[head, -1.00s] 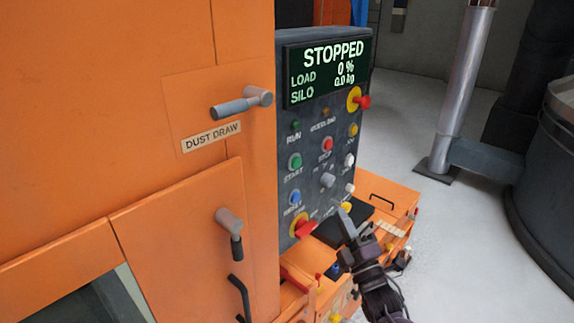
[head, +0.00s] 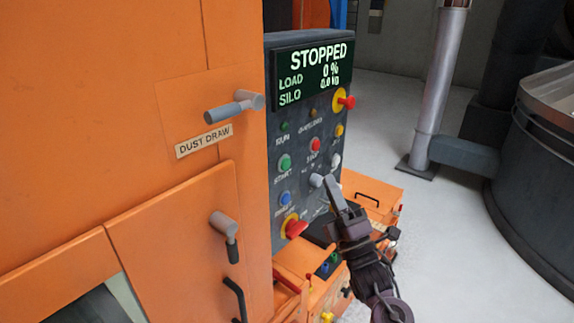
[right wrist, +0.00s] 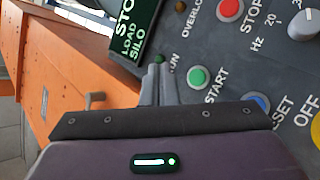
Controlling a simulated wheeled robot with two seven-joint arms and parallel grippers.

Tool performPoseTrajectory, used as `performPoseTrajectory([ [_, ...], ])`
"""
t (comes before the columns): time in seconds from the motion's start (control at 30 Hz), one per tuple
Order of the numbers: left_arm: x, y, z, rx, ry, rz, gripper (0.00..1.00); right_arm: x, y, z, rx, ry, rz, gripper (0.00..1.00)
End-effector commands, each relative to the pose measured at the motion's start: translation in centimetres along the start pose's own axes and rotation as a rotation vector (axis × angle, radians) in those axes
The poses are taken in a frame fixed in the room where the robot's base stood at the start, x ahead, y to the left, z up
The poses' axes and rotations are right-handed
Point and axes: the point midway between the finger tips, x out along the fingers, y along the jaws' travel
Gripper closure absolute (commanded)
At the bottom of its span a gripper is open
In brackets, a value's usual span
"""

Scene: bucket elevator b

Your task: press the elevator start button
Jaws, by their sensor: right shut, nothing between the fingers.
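The green start button (head: 284,162) sits on the dark control panel (head: 275,140), left of the red stop button (head: 315,144). The panel's screen (head: 311,73) reads STOPPED, load 0 %, silo 0.0 kg. My right gripper (head: 330,182) is shut and empty, in front of the panel, right of and a little below the start button in the head view. In the right wrist view the shut fingertips (right wrist: 158,70) are beside the green start button (right wrist: 199,77), which lies just to their right. I cannot tell any contact. My left gripper is not in view.
A blue reset button (head: 285,199) and a red knob on yellow (head: 295,228) are below the start button. A red emergency knob (head: 344,101) is at the upper right. Grey handles (head: 235,105) stick out from the orange cabinet (head: 80,80) on the left.

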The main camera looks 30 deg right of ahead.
Motion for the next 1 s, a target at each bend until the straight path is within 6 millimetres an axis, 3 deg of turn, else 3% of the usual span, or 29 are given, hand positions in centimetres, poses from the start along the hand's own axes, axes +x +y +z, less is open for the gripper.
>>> performPoseTrajectory([
  [0.5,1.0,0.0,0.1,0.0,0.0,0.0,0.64,4.6,-3.5,-3.4,0.0,0.0,0.001,1.0],
  [1.0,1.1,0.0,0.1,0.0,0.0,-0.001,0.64,5.4,-4.0,-4.0,0.0,0.001,-0.002,1.0],
])
